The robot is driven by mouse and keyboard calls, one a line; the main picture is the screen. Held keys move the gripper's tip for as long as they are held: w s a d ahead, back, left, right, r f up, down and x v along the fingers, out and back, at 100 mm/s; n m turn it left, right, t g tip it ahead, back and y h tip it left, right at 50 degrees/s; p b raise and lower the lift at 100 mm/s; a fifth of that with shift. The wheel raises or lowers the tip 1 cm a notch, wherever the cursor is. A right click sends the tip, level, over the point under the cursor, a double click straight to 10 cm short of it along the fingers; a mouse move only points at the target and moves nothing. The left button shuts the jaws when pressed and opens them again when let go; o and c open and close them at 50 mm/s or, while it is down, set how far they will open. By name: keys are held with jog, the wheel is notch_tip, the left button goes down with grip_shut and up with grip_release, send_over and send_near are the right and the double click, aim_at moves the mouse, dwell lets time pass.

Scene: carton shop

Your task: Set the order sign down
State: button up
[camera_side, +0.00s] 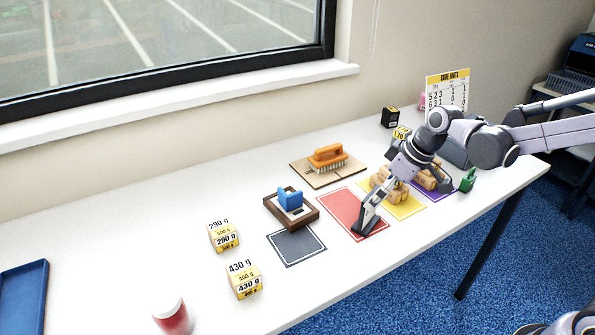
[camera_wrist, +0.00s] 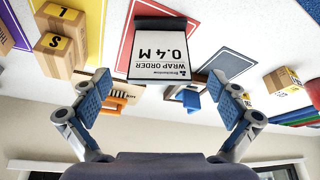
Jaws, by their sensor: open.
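The order sign is a white panel reading "WRAP ORDER 0.4 M" on a dark base. In the side view the sign (camera_side: 368,216) stands, leaning back, on the front right part of the red mat (camera_side: 340,207). In the wrist view the sign (camera_wrist: 161,55) appears upside down over the red mat (camera_wrist: 127,45). My gripper (camera_wrist: 160,93) is open, its two blue-padded fingers apart on either side of the sign's near end, with no contact visible. In the side view my gripper (camera_side: 384,187) is close above the sign, its fingertips partly hidden.
Small cartons (camera_side: 398,193) lie on the yellow mat (camera_side: 412,210), right beside the sign. A wooden scale (camera_side: 306,219) with a blue block (camera_side: 290,198) and a grey mat (camera_side: 294,247) are left. An orange brush (camera_side: 328,155) lies behind.

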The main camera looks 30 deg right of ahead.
jog(key=a+v, duration=0.1)
jog(key=v, duration=0.5)
jog(key=s+d+m+t+h, duration=0.1)
jog(key=s+m+t, duration=0.2)
jog(key=s, duration=0.8)
jog(key=shift+s+f+m+h, duration=0.25)
jog(key=shift+f+m+h, duration=0.15)
jog(key=shift+m, duration=0.3)
jog(key=shift+o, duration=0.3)
jog(key=shift+d, duration=0.1)
